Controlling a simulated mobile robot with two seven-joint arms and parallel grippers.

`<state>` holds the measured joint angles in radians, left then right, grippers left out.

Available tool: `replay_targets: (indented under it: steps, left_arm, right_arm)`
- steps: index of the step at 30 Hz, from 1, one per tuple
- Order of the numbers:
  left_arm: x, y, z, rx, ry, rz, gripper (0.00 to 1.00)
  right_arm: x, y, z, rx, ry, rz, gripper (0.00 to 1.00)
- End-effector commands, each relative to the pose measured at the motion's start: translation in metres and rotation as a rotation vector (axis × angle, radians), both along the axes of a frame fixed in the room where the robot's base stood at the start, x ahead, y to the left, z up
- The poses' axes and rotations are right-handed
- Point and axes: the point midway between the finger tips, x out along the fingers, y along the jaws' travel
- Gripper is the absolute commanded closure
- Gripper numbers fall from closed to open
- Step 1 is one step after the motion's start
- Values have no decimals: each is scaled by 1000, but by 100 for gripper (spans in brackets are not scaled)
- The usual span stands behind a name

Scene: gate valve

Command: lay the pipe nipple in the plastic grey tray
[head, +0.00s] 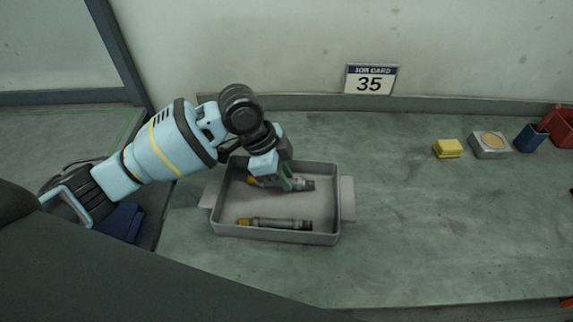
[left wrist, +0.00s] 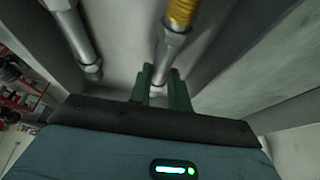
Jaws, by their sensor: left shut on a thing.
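The plastic grey tray (head: 289,204) stands on the bench, left of the middle in the head view. Its floor also shows in the left wrist view (left wrist: 121,42). My left gripper (head: 285,184) reaches down into the tray near its back wall. Its green fingers (left wrist: 161,88) are shut on a pipe nipple (head: 303,185), grey with a yellow end, which lies roughly level inside the tray. I cannot tell whether it touches the floor. A second, similar pipe nipple (head: 275,223) lies along the tray's front wall. My right gripper is out of view.
A yellow block (head: 447,149), a grey box with a tan top (head: 490,145), a blue cup (head: 530,138) and a red bin (head: 560,126) stand at the back right. A job card sign (head: 370,79) is at the wall. The bench right of the tray is clear.

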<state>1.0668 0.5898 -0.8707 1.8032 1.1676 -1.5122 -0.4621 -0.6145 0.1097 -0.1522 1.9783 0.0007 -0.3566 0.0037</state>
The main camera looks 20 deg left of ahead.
Motion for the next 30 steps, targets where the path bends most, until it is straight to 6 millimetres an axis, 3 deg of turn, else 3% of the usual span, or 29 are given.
replay_targets:
  steps: [10, 11, 16, 25, 30]
  left_arm:
    - [1, 0, -1, -2, -6, 0, 100]
    - [1, 0, -1, -2, -6, 0, 79]
    - [1, 0, -1, -1, -5, 0, 56]
    - [0, 0, -1, 0, -3, 0, 56]
    - [0, 7, 16, -2, -8, 1, 56]
  right_arm:
    - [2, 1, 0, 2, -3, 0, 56]
    - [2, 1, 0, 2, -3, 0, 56]
    - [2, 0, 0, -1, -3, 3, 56]
    - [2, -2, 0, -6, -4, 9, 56]
    - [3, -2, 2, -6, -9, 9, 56]
